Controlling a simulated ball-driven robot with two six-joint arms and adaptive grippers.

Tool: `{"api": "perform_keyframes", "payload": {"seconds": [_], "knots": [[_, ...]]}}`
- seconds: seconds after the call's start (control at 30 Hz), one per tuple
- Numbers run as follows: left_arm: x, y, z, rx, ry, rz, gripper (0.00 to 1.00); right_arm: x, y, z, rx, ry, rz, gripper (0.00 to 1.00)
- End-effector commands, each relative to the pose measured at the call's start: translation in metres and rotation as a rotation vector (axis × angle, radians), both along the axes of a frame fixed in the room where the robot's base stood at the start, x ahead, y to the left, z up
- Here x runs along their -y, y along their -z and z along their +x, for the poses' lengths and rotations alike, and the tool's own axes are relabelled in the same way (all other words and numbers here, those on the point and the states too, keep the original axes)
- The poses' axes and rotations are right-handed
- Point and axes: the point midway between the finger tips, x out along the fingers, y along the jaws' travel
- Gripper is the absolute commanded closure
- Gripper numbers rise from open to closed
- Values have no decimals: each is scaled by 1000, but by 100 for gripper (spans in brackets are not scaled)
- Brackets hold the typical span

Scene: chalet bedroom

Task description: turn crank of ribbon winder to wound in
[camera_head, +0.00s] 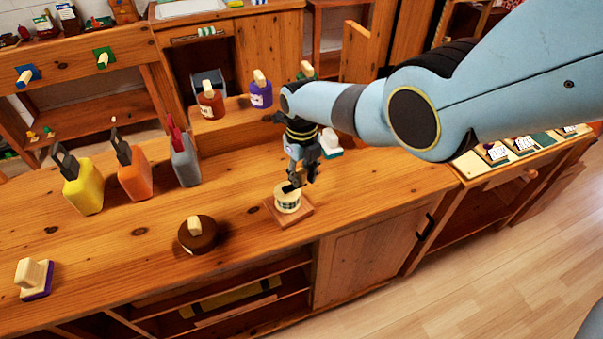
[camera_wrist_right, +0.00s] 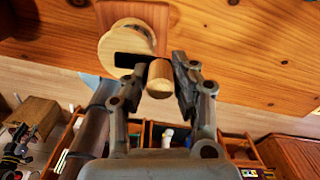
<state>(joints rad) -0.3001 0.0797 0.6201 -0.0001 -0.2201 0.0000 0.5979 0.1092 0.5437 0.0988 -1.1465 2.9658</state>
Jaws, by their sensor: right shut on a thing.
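The ribbon winder (camera_head: 289,201) stands on a square wooden base near the front edge of the wooden counter. Its round pale top (camera_wrist_right: 125,42) and dark crank arm (camera_wrist_right: 133,62) show in the right wrist view. The crank's wooden knob (camera_wrist_right: 159,78) sits between the fingers of my right gripper (camera_wrist_right: 160,80), which is shut on it. In the head view my right gripper (camera_head: 299,180) comes down over the winder from above and hides part of the crank. My left gripper is not in view.
On the counter (camera_head: 345,185), a round brown lidded pot (camera_head: 197,236) is left of the winder. Yellow (camera_head: 84,190), orange (camera_head: 133,176) and grey (camera_head: 184,160) bottles stand farther left. A purple-edged block (camera_head: 35,279) lies at the front left. The counter right of the winder is clear.

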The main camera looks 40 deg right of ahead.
Motion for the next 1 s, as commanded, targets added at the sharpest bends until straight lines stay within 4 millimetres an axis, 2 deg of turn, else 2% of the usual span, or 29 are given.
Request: {"api": "perform_keyframes", "payload": {"seconds": [0.17, 0.2, 0.37, 0.77, 1.0], "knots": [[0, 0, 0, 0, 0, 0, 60, 0, 0, 0, -1, -1, 0, 100], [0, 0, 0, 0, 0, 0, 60, 0, 0, 0, -1, -1, 0, 73], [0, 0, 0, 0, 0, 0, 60, 0, 0, 0, -1, -1, 0, 52], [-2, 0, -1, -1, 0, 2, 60, 0, -4, 0, 0, -2, 0, 52], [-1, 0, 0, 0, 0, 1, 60, 0, -32, 0, 3, -2, -1, 52]]}}
